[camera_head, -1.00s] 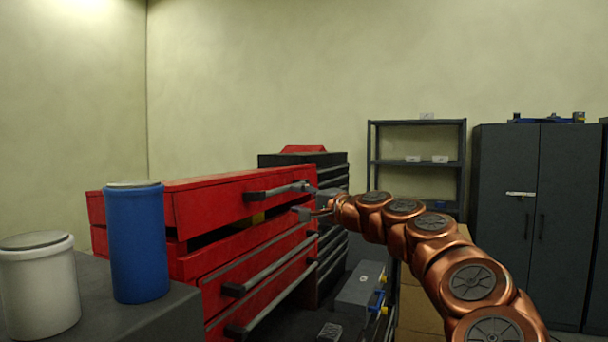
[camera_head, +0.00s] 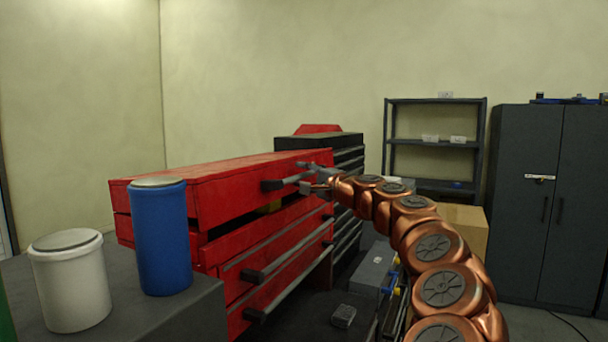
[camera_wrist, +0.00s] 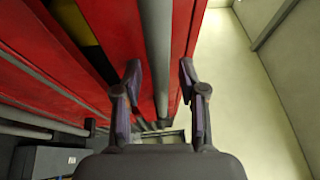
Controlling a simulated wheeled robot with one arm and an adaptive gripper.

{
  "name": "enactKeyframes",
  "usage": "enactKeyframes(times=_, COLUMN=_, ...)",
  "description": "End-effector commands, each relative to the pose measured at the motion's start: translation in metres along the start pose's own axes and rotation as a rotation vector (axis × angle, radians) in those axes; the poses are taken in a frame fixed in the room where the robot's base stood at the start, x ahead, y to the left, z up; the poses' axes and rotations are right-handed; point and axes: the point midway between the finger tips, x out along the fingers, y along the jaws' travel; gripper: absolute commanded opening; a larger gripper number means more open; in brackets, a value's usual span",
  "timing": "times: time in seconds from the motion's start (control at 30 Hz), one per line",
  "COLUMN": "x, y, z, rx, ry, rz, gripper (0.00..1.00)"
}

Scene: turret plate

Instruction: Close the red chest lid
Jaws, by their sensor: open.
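The red chest (camera_head: 262,245) stands left of centre in the head view, with dark bar handles along its front. Its red lid section (camera_head: 235,197) sits above a dark gap, so it is raised off the body. The lid's bar handle (camera_head: 287,182) sticks out at the front. My gripper (camera_head: 304,177) is at the right end of this handle. In the wrist view my gripper (camera_wrist: 160,85) is open, with the grey handle bar (camera_wrist: 157,45) running between its two fingers. Whether a finger touches the bar I cannot tell. Something yellow (camera_wrist: 72,20) shows in the dark gap.
A blue canister (camera_head: 162,240) and a white canister (camera_head: 72,285) stand on a dark surface at the left front. A black chest (camera_head: 346,142) stands behind the red one. A cardboard box (camera_head: 466,230), shelf (camera_head: 435,101) and grey cabinet (camera_head: 520,200) are at the right.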

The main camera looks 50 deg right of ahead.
Motion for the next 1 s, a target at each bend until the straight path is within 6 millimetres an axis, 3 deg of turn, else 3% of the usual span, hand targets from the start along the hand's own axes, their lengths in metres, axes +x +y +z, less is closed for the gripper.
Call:
enactKeyframes(times=0.2, x=-0.0001, y=-0.0001, z=0.0, rx=0.0, ry=0.0, rz=0.0, gripper=0.4)
enactKeyframes(times=0.6, x=-0.0003, y=-0.0003, z=-0.0001, rx=0.0, ry=0.001, rz=-0.001, gripper=0.0)
enactKeyframes(times=1.0, x=-0.0004, y=-0.0006, z=-0.0002, rx=0.0, ry=0.001, rz=-0.001, gripper=0.0)
